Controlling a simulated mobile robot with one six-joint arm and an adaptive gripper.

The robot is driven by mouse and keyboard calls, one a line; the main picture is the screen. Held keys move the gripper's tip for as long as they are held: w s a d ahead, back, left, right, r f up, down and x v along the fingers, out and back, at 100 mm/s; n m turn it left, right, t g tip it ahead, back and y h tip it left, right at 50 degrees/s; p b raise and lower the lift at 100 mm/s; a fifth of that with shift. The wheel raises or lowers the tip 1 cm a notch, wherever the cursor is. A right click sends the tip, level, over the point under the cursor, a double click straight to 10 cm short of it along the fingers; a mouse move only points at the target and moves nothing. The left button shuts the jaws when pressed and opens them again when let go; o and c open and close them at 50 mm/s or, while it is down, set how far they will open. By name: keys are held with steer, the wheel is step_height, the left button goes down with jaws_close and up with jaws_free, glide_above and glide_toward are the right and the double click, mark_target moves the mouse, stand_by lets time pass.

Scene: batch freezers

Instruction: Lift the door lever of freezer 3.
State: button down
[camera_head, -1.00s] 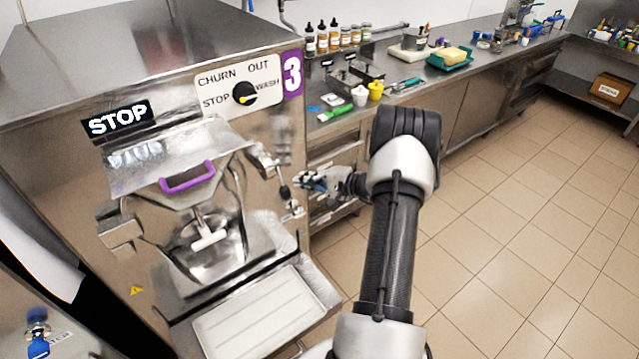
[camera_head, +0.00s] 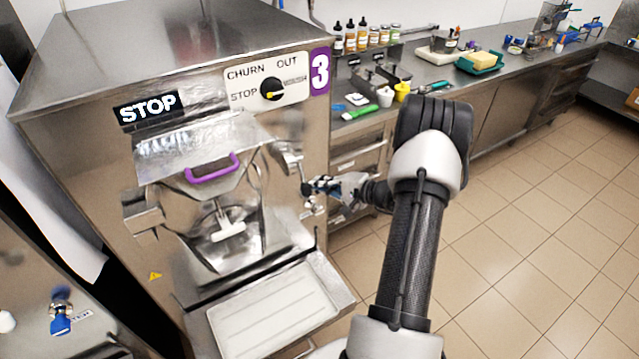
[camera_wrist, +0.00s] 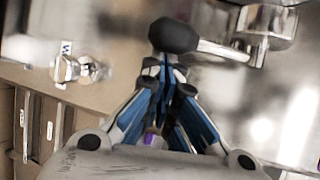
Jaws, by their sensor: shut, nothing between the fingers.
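Freezer 3 (camera_head: 95,150) fills the left of the head view, with a purple "3" label (camera_head: 319,72) and a lit STOP display (camera_head: 148,107). Its door has a purple handle (camera_head: 213,171). The door lever (camera_head: 303,172) is at the door's right side; its black knob (camera_wrist: 174,35) and metal rod (camera_wrist: 222,49) show in the wrist view. My gripper (camera_head: 314,187) is shut and empty, its blue-lined fingertips (camera_wrist: 167,68) right at the knob. The knob appears just beyond the tips; I cannot tell whether they touch.
A drip tray (camera_head: 272,318) juts out below the door. A metal tap-like fitting (camera_wrist: 75,69) sits left of the knob in the wrist view. A steel counter (camera_head: 440,75) with bottles and tools runs behind my arm. Tiled floor (camera_head: 540,220) is clear at right.

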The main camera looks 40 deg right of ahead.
steer(key=shift+s+r, duration=0.15)
steer(key=shift+s, duration=0.05)
